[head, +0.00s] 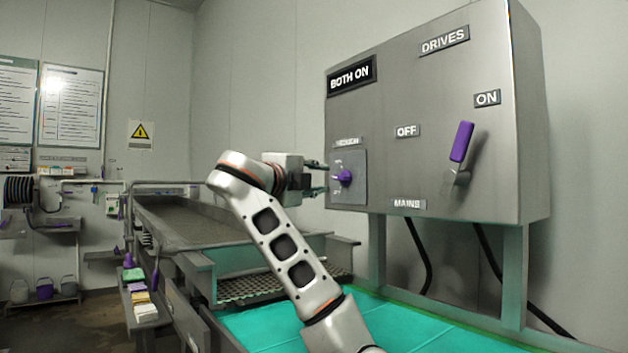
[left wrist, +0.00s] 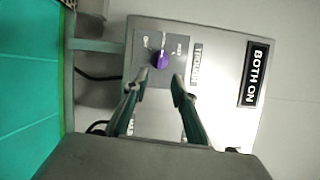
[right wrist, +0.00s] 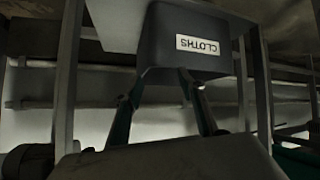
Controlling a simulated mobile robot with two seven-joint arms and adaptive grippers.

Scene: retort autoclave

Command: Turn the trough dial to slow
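The trough dial is a small purple knob (head: 345,177) on a grey plate (head: 349,196) at the lower left of the steel control box (head: 400,100). It also shows in the left wrist view (left wrist: 160,60), between and just beyond my fingertips. The dial's small position labels are too blurred to read surely. My left gripper (head: 323,178) is open in front of the dial, its fingers apart and not visibly touching the knob. My right gripper (right wrist: 162,80) is open and empty, seen only in the right wrist view, below a dark bin labelled CLOTHS (right wrist: 185,25).
A purple-handled mains lever (head: 461,142) stands on the box's right, its handle below the ON label. A BOTH ON sign (head: 351,76) is above the dial. A long trough (head: 190,220) lies behind my left arm. A green surface (head: 400,325) lies below the box.

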